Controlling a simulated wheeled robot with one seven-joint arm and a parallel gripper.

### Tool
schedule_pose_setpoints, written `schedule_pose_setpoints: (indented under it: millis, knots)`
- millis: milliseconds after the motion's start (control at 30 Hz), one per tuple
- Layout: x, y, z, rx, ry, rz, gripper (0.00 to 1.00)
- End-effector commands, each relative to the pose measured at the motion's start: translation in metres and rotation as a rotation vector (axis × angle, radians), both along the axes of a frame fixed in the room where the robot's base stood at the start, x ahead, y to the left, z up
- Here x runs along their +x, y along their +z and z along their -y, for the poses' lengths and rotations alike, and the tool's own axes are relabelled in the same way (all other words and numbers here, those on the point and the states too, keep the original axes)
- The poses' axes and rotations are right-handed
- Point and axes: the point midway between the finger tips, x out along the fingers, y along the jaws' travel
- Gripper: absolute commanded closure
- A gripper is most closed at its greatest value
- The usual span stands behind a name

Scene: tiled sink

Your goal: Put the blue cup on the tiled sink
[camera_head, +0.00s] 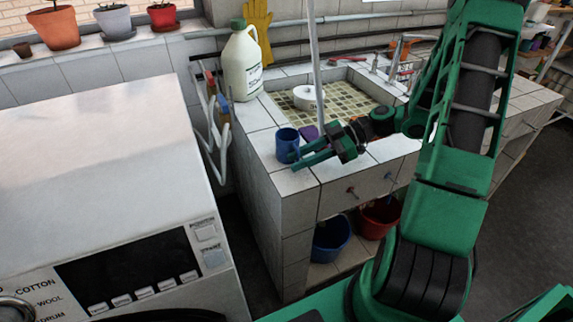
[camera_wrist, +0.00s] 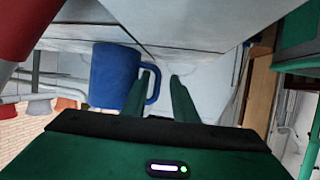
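The blue cup (camera_head: 287,144) stands upright on the tiled sink top (camera_head: 262,117), near its front left corner. My gripper (camera_head: 296,161) is low over the tiles, just right of and in front of the cup. In the wrist view, the blue cup (camera_wrist: 112,76) is left of my gripper (camera_wrist: 162,74), with its handle towards the fingers. The fingers are apart with a clear gap. The left finger overlaps the handle in the picture; I cannot tell whether they touch. Nothing is visible gripped between the fingers.
A white jug (camera_head: 241,66) stands behind the cup. The basin (camera_head: 345,100) holds a white round object (camera_head: 308,98). A purple object (camera_head: 309,133) sits beside my gripper. A white machine (camera_head: 95,175) is at left. Blue (camera_head: 331,238) and red (camera_head: 379,217) buckets are below the counter.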

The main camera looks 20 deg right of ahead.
Motion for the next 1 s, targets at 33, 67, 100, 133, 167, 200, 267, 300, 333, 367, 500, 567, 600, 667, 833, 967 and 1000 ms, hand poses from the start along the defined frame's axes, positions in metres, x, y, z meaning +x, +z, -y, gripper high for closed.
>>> schedule_pose_setpoints:
  millis: [33, 67, 100, 133, 167, 200, 267, 300, 333, 367, 500, 567, 600, 667, 833, 967, 1000]
  knots:
    - [-0.001, 0.004, 0.011, -0.001, -0.005, 0.002, 0.74]
    - [-0.003, 0.006, 0.017, -0.002, -0.005, 0.001, 0.74]
    - [-0.004, 0.009, 0.024, -0.002, -0.005, 0.001, 0.74]
    - [-0.005, 0.012, 0.029, -0.003, -0.004, 0.002, 0.74]
    - [-0.006, 0.014, 0.034, -0.001, -0.005, 0.002, 0.74]
    - [-0.008, 0.016, 0.04, -0.002, -0.004, 0.0, 0.74]
    - [-0.009, 0.02, 0.049, -0.001, -0.003, 0.002, 0.74]
    - [-0.01, 0.022, 0.053, -0.001, -0.003, 0.001, 0.74]
    - [-0.011, 0.023, 0.056, -0.001, -0.003, 0.001, 0.74]
    - [-0.011, 0.024, 0.059, -0.001, -0.003, 0.0, 0.74]
    - [-0.014, 0.028, 0.067, 0.0, -0.002, 0.001, 0.74]
    - [-0.014, 0.029, 0.068, 0.0, -0.002, 0.001, 0.74]
    - [-0.014, 0.029, 0.069, -0.001, -0.001, -0.001, 0.74]
    - [-0.015, 0.029, 0.068, -0.006, -0.002, -0.008, 0.74]
    - [-0.023, 0.026, 0.061, -0.091, -0.019, -0.139, 0.74]
    - [-0.038, 0.023, 0.057, -0.23, -0.084, -0.338, 0.74]
    - [-0.043, 0.024, 0.057, -0.275, -0.116, -0.401, 0.74]
